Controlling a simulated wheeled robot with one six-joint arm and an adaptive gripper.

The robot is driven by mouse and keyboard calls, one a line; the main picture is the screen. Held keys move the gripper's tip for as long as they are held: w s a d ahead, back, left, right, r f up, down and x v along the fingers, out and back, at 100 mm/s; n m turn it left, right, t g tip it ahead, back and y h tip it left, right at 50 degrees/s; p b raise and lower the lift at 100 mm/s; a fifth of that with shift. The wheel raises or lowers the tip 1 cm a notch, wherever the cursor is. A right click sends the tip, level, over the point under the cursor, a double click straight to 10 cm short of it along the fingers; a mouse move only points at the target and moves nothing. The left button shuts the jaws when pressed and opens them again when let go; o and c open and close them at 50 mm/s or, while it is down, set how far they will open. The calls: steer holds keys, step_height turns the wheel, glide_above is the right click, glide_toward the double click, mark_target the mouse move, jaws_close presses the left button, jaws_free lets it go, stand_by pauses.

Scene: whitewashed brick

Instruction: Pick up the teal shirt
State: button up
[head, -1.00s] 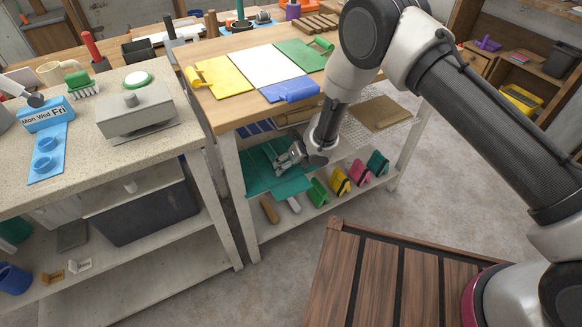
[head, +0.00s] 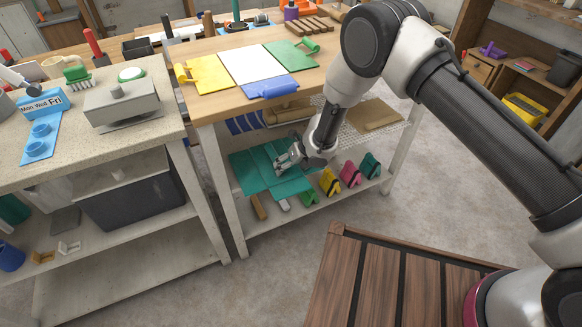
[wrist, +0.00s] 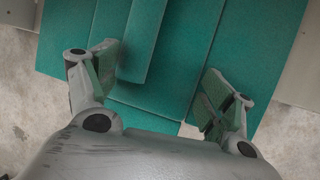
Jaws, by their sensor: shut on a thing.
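The teal shirt (head: 248,172) is a flat, panelled teal piece at the lower shelf of the wooden-topped table in the head view. Its near right part overlaps the green clip in the picture. My gripper (head: 284,160) reaches in under the tabletop from the right and is shut on the shirt. In the wrist view the shirt (wrist: 190,40) fills the upper middle, with a raised folded strip along it. My two green-padded fingers (wrist: 162,88) sit at either side of its near part. I cannot tell how far the shirt is above the shelf.
Several coloured clips (head: 350,174) stand on the shelf right of the shirt. A wooden block (head: 258,207) lies at the shelf's front. The tabletop (head: 215,107) is close above, with yellow, white, blue and green sheets. A speckled counter (head: 150,140) stands left.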

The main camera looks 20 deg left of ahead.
steer(key=shift+d+f, duration=0.15)
steer(key=o, duration=1.1)
steer(key=shift+r, duration=0.3)
steer(key=v, duration=1.1)
steer(key=shift+d+r, duration=0.15)
steer(key=shift+r, duration=0.1)
